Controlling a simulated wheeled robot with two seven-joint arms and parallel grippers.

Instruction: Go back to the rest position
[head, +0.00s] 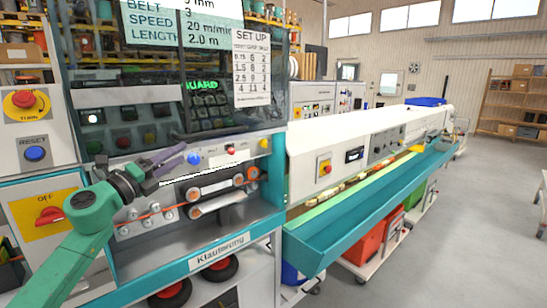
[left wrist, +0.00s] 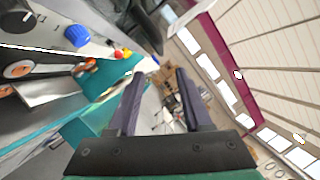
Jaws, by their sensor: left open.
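My left gripper (head: 172,160) reaches in from the left on a green arm in the head view. It is in front of the machine's control panel, close to a blue knob (head: 194,158). In the left wrist view its two dark fingers (left wrist: 158,95) stand apart with nothing between them. The blue knob also shows in the left wrist view (left wrist: 77,36), left of the fingers and apart from them. My right gripper is in neither view.
The cable machine (head: 225,252) has rollers (head: 215,190) below the panel. A long white line with a teal trough (head: 350,222) runs off to the right. Red bins (head: 362,248) stand under it. The grey floor (head: 455,235) at the right is clear.

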